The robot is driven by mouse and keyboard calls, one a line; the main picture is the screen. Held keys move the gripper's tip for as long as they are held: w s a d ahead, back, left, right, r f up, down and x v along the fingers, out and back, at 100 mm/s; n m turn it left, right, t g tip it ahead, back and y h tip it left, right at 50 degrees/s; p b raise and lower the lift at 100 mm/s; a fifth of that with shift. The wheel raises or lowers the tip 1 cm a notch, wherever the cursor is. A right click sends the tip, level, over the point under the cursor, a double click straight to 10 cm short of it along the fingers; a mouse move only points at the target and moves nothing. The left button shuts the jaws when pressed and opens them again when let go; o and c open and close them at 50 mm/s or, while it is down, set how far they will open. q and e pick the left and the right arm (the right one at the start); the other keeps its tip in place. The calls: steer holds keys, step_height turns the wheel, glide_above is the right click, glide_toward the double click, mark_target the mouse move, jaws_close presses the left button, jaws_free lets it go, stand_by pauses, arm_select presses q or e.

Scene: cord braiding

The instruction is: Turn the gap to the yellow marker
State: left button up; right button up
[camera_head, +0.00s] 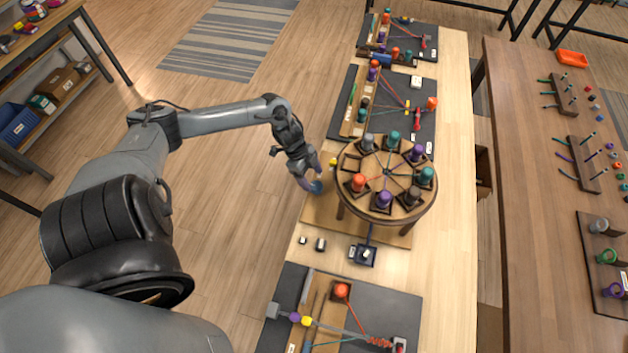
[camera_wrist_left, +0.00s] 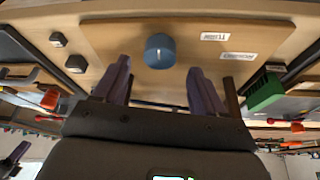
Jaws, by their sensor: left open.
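The round wooden braiding disk (camera_head: 386,178) stands on legs over a board (camera_head: 322,212) and carries a ring of orange, purple, teal, grey and dark bobbins. Cords run from them to its centre. An open stretch of rim (camera_head: 349,163) lies between the orange and the grey bobbin, on the left. The yellow marker (camera_head: 333,162) is just outside the rim there. My left gripper (camera_head: 313,186) is open at the board's left edge. A blue knob (camera_head: 317,187) is by its fingertips; in the wrist view the blue knob (camera_wrist_left: 158,51) shows between and beyond the spread fingers (camera_wrist_left: 158,88), apart from both.
Dark mats with cord work lie behind (camera_head: 408,100) and in front (camera_head: 380,305) of the disk. Small dark blocks (camera_head: 320,244) and a dark stand (camera_head: 363,254) sit near the board's front. A second table (camera_head: 540,160) with pegs is to the right.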

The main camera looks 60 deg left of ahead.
arm_select(q)
steer(key=p+v, duration=0.1)
steer(key=v, duration=0.6)
steer(key=shift+s, duration=0.1)
